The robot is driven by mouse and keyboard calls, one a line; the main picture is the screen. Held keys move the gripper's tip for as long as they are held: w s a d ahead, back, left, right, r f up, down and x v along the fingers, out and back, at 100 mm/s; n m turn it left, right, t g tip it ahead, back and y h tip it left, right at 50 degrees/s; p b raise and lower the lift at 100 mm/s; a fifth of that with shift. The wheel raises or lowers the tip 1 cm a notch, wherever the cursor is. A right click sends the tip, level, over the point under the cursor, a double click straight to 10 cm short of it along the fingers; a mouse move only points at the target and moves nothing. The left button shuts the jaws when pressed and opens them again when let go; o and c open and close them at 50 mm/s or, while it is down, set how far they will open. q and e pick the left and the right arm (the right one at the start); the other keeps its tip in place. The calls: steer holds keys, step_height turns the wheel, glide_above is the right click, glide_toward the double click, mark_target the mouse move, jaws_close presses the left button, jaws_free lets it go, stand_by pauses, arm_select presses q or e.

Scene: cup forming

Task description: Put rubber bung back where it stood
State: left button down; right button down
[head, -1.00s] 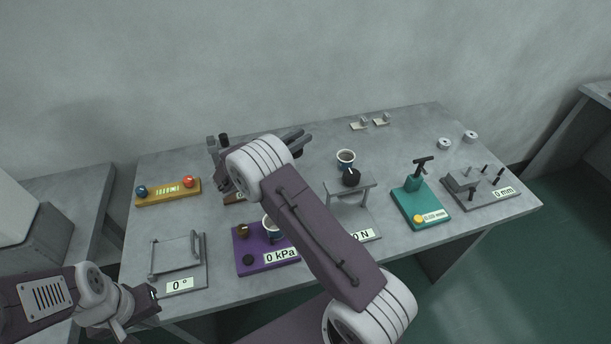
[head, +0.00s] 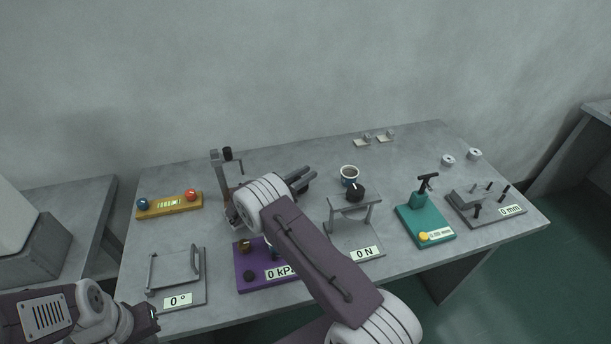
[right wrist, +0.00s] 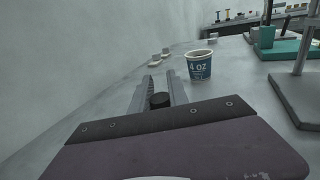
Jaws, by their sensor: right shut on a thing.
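The rubber bung (right wrist: 160,100) is a small dark plug between the fingers of my right gripper (right wrist: 158,92) in the right wrist view. In the head view my right gripper (head: 302,179) is shut on the bung (head: 304,188), above the middle of the table, left of a paper cup (head: 349,182). The cup, marked 4 oz, stands ahead of the fingers in the right wrist view (right wrist: 200,68). The purple 0 kPa rig (head: 250,284) is partly hidden by my right arm. My left gripper (head: 153,317) is at the table's front left; its jaws are unclear.
A grey 0 N stand (head: 352,206) is right of my right gripper, with a teal press (head: 418,220) beyond. A yellow block (head: 168,206), a tall grey stand (head: 216,172) and a 0° frame (head: 175,273) are on the left.

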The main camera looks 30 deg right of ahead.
steer(key=shift+f+b, duration=0.55)
steer(key=c, duration=1.3)
jaws_free()
steer(key=shift+r, duration=0.1)
steer(key=shift+r+p, duration=0.35)
steer(key=shift+a+r+p, duration=0.15)
steer(key=shift+r+p, duration=0.35)
steer(key=shift+r, duration=0.05)
steer(key=v, duration=0.5)
steer(key=b+v, duration=0.1)
steer(key=v, duration=0.1)
steer(key=shift+s+a+f, duration=0.1)
steer(key=shift+a+f, duration=0.05)
steer(key=shift+f, duration=0.15)
